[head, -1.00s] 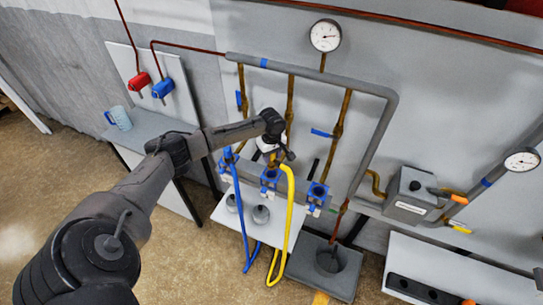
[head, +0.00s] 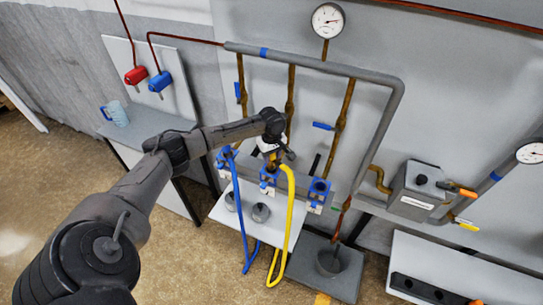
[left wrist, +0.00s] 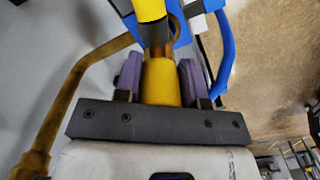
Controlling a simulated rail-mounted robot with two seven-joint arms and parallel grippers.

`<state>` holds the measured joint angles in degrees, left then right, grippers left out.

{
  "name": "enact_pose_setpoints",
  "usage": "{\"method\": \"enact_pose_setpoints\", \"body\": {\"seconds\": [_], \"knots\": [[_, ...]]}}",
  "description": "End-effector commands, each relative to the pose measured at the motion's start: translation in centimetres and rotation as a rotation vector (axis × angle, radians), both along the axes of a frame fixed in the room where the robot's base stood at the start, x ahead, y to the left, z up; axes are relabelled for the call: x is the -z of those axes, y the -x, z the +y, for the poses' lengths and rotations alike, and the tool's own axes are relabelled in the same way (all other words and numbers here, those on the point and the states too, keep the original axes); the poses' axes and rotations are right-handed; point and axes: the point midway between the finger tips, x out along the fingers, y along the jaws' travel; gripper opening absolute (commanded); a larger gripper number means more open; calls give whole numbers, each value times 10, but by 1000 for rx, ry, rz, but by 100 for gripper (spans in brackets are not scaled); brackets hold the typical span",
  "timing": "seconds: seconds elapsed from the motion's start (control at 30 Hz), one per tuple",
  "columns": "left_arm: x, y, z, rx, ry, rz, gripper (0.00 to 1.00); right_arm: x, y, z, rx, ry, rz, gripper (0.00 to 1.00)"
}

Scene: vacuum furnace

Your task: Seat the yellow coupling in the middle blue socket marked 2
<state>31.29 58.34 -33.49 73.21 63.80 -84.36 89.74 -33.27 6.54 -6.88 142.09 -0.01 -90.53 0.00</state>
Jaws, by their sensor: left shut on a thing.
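My left gripper (head: 273,152) is shut on the yellow coupling (left wrist: 160,82), which sits between its two purple finger pads in the left wrist view. A dark collar and a yellow length show beyond the coupling. The yellow hose (head: 287,215) hangs from there to the floor. The middle blue socket (head: 268,178) is right below the gripper in the head view, and blue shows behind the collar in the left wrist view (left wrist: 181,32). The coupling is at the socket, but I cannot tell whether it is inside it. My right gripper is not in view.
A blue hose (head: 240,205) runs from the left blue socket (head: 224,158). The right blue socket (head: 319,188) looks empty. Upright brown pipes with blue levers stand close behind the gripper. Grey round pieces (head: 261,213) sit on the white shelf below.

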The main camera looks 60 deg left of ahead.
Motion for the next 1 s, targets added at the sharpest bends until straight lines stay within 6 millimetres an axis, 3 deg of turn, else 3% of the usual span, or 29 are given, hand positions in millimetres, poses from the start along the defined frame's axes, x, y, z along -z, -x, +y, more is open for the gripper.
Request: {"method": "enact_pose_setpoints", "body": {"seconds": [0.5, 1.0], "knots": [[20, 0, 1, -1, -2, -1, 5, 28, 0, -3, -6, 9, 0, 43], [40, 0, 0, -1, -1, -1, 5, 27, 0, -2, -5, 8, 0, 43]]}}
